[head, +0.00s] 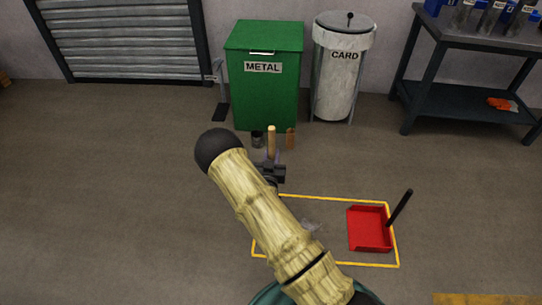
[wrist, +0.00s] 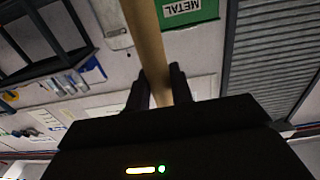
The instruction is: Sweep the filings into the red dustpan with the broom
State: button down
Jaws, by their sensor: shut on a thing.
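My gripper (head: 270,172) is shut on the wooden broom handle (head: 271,142), which stands about upright in front of the green bin. In the wrist view the two dark fingers of my gripper (wrist: 160,80) close on either side of the pale broom handle (wrist: 147,35). The broom's head is hidden behind my arm. The red dustpan (head: 368,230) lies on the floor at the right end of a yellow outline, its black handle slanting up to the right. A faint grey patch, seemingly the filings (head: 312,225), lies inside the outline, left of the dustpan and partly hidden by my arm.
A green METAL bin (head: 263,95) and a white CARD bin (head: 340,75) stand by the wall. A dark workbench (head: 465,75) stands right. Floor at left is clear.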

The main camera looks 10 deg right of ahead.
jog(key=shift+s+d+f+p, duration=0.1)
jog(key=shift+s+f+p, duration=0.1)
jog(key=shift+s+p, duration=0.15)
jog(key=s+f+n+t+y+p, duration=0.1)
jog(key=s+f+n+y+p, duration=0.1)
jog(key=s+y, duration=0.3)
jog(key=shift+s+f+n+y, duration=0.3)
jog(key=shift+n+y, duration=0.1)
jog(key=shift+n, duration=0.5)
jog(key=shift+w, duration=0.1)
